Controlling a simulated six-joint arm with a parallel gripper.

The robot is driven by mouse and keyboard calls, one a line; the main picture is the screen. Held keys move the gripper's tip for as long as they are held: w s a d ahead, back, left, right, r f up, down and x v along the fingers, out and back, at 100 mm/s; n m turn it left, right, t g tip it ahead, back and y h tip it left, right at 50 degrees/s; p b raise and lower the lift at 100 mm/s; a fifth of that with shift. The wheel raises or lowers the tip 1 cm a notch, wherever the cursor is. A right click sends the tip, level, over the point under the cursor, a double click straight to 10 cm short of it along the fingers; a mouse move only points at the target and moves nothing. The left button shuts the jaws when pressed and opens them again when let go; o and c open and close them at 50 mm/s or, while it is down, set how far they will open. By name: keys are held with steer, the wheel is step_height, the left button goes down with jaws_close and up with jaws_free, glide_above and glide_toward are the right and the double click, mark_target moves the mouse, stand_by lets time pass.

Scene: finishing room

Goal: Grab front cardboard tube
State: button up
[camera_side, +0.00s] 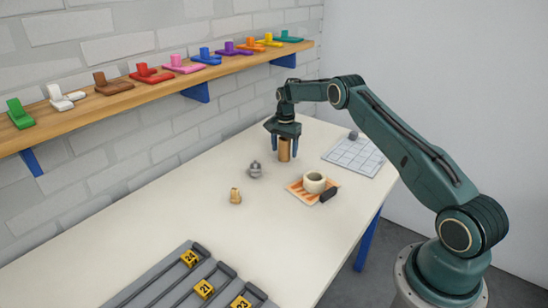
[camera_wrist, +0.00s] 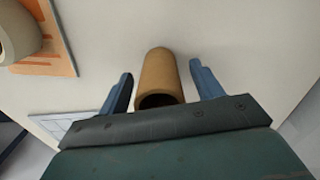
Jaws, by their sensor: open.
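A brown cardboard tube (camera_side: 285,152) stands upright on the white table, below my gripper (camera_side: 284,155) in the side view. In the wrist view the tube (camera_wrist: 158,76) shows its dark hollow end toward the palm. My gripper (camera_wrist: 161,70) is open, with one blue finger on each side of the tube. In the wrist view, gaps show between the tube and both fingers. I see no second cardboard tube in either view.
A tiled panel (camera_side: 352,158) is at the right. A grey metal piece (camera_side: 255,169) and a brass piece (camera_side: 235,196) stand left. Numbered grey rails (camera_side: 185,283) lie in front.

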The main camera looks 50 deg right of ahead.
stand_by(0.4)
steer(key=c, duration=1.1)
steer(key=shift+o, duration=0.2)
steer(key=shift+r, duration=0.1)
step_height(320, 180, up, 20)
stand_by(0.5)
